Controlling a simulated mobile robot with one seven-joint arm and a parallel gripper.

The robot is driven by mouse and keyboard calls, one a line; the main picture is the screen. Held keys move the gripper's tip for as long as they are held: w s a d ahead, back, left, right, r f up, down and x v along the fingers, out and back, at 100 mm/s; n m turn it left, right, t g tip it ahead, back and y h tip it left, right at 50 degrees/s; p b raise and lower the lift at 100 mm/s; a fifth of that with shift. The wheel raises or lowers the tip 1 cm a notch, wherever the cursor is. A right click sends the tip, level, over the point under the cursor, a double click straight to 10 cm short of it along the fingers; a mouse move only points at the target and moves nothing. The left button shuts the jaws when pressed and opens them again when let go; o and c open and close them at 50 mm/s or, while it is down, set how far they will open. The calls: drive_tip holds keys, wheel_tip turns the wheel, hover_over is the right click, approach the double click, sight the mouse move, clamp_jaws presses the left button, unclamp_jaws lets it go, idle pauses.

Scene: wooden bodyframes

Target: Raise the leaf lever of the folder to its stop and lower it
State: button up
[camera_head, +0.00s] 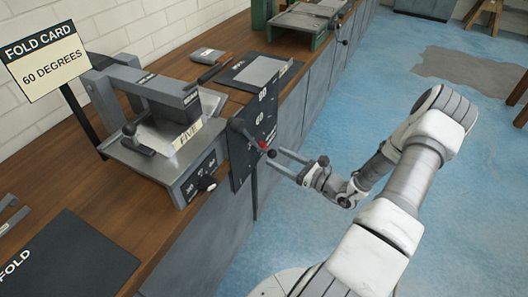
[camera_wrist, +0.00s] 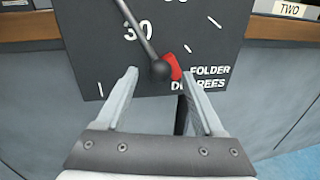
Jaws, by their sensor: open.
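The leaf lever (camera_wrist: 141,38) is a thin grey rod ending in a dark ball knob (camera_wrist: 159,70). It stands in front of a black degree plate (camera_wrist: 90,35) marked "FOLDER DEGREES", with its knob low, beside a red marker (camera_wrist: 175,68). The plate also shows in the head view (camera_head: 240,153) at the bench's front edge, with the lever (camera_head: 246,133) across it. The grey folder (camera_head: 150,160) stands on the bench to the left. My gripper (camera_wrist: 158,78) is open, its fingertips on either side of the knob; contact is unclear. It also shows in the head view (camera_head: 279,160).
A sign (camera_head: 45,62) reads "FOLD CARD 60 DEGREES". A small dial with a black knob (camera_head: 206,183) is on the folder's front. A black mat (camera_head: 65,258) lies at the near left, and another mat holds a grey sheet (camera_head: 260,71).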

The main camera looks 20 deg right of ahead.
sight(264, 150)
drive_tip(key=x, duration=0.6)
drive_tip(key=shift+w+a+b, duration=0.1)
drive_tip(key=shift+w+b, duration=0.1)
drive_tip(key=shift+b, duration=0.2)
drive_tip(key=shift+c, duration=0.2)
clamp_jaws()
idle(0.8)
